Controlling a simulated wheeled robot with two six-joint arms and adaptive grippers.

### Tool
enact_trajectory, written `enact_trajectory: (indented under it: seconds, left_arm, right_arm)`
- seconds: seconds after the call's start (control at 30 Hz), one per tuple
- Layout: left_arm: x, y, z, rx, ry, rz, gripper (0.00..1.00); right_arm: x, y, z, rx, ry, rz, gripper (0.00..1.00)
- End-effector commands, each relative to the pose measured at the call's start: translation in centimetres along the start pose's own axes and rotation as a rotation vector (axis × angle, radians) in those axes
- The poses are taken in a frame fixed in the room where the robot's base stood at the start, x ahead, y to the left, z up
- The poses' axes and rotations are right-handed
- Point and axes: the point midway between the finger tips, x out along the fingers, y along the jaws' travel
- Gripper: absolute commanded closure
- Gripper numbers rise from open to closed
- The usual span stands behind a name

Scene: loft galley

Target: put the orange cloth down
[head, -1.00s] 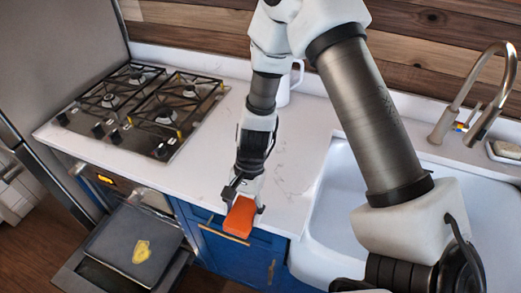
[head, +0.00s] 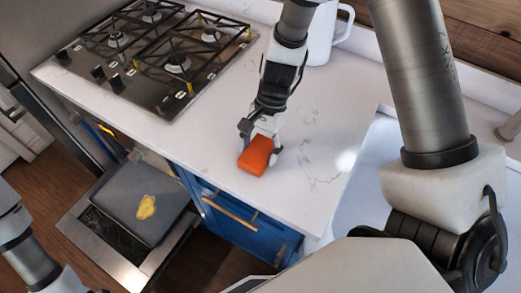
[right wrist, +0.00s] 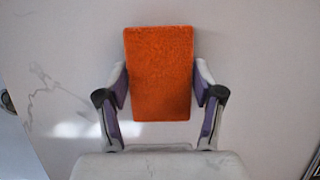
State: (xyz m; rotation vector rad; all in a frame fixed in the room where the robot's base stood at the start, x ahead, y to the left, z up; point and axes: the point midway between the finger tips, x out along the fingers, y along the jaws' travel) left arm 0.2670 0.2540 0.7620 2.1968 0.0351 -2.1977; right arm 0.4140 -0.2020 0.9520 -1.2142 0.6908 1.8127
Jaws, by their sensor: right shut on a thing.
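The orange cloth (head: 256,158) is a folded, block-like pad. My right gripper (head: 262,142) is shut on it, one finger on each side. In the right wrist view the cloth (right wrist: 158,75) sits between the two fingers of my right gripper (right wrist: 162,92), with white countertop behind it. In the head view the cloth is over the white countertop (head: 225,135), near its front edge. I cannot tell whether it touches the surface. Only part of my left arm shows at the lower left of the head view; its gripper is out of the picture.
A gas hob (head: 165,60) is set in the counter at the left. A white mug (head: 320,35) stands at the back. A sink (head: 370,195) lies to the right. Below, a dark tray (head: 115,190) with a yellow patch (head: 147,207) is by the oven. Counter around the cloth is clear.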

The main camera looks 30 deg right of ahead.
Motion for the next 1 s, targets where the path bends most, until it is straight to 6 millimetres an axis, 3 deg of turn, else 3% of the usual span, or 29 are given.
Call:
enact_trajectory:
  seconds: [0.1,0.13,0.2,0.6,0.77,1.0]
  left_arm:
    - [-0.2,0.0,-0.1,0.001,0.002,0.000,0.60]
    - [-0.2,0.0,-0.1,0.001,0.002,0.000,0.60]
    - [-0.2,0.0,-0.1,0.001,0.002,0.000,0.60]
    - [-0.4,0.0,-0.1,0.001,0.001,0.000,0.60]
    - [-0.7,0.0,-0.1,0.001,0.002,0.000,0.60]
    - [-0.5,0.0,-0.1,0.001,0.001,0.000,0.60]
  right_arm:
    - [-0.2,0.0,0.1,0.000,0.000,0.000,0.61]
    - [-0.2,0.0,0.1,0.000,0.000,0.000,0.26]
    - [-0.2,0.0,0.1,0.000,0.000,0.000,0.08]
    - [-0.9,-0.1,0.1,-0.001,0.000,-0.003,0.08]
    - [-4.0,-0.1,0.1,-0.003,0.000,-0.007,0.08]
    - [-10.0,-0.1,0.0,-0.002,0.001,-0.006,0.08]
